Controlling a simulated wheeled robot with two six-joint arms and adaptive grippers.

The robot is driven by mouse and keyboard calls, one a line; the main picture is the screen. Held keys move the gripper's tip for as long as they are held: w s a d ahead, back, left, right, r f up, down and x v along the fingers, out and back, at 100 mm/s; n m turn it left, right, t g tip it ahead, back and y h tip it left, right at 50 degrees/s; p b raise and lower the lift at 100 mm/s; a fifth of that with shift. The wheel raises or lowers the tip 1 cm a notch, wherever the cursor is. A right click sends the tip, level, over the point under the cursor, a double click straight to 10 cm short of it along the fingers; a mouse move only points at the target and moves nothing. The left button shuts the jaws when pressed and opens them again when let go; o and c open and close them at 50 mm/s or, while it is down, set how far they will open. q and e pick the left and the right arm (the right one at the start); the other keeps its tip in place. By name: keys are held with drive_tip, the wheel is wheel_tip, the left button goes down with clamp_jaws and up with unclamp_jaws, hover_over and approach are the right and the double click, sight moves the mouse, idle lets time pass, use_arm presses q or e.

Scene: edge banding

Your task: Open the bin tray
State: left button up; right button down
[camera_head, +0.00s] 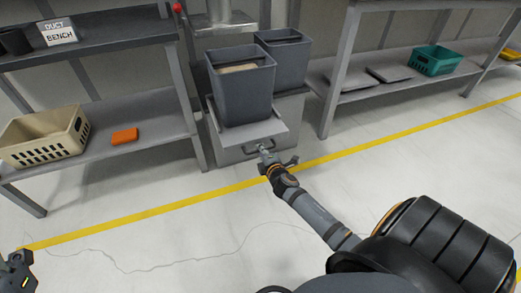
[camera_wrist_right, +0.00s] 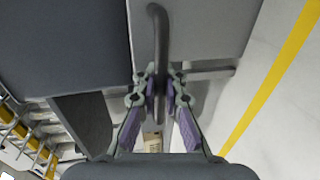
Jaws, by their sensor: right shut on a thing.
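The bin tray (camera_head: 229,142) is a light grey drawer low in the grey cabinet between two shelf benches. A dark grey bin (camera_head: 243,95) stands upright on it. A dark bar handle (camera_head: 252,147) is on the tray's front and shows in the wrist view (camera_wrist_right: 159,30). My right gripper (camera_head: 266,152) is at the handle. In the wrist view its two fingers (camera_wrist_right: 160,95) are closed on the bar from both sides. A dark part of my left arm (camera_head: 18,272) shows at the lower left, and its finger state is unclear.
A second grey bin (camera_head: 284,52) stands behind the first. The left bench (camera_head: 100,145) carries a beige basket (camera_head: 45,138) and an orange item (camera_head: 124,136). The right shelf (camera_head: 352,105) holds a green basket (camera_head: 434,61). The floor in front is clear, crossed by a yellow line (camera_head: 180,204).

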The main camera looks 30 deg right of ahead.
drive_tip(key=c, duration=1.4)
unclamp_jaws()
drive_tip(key=shift+c, duration=0.2)
drive_tip(key=v, duration=1.2)
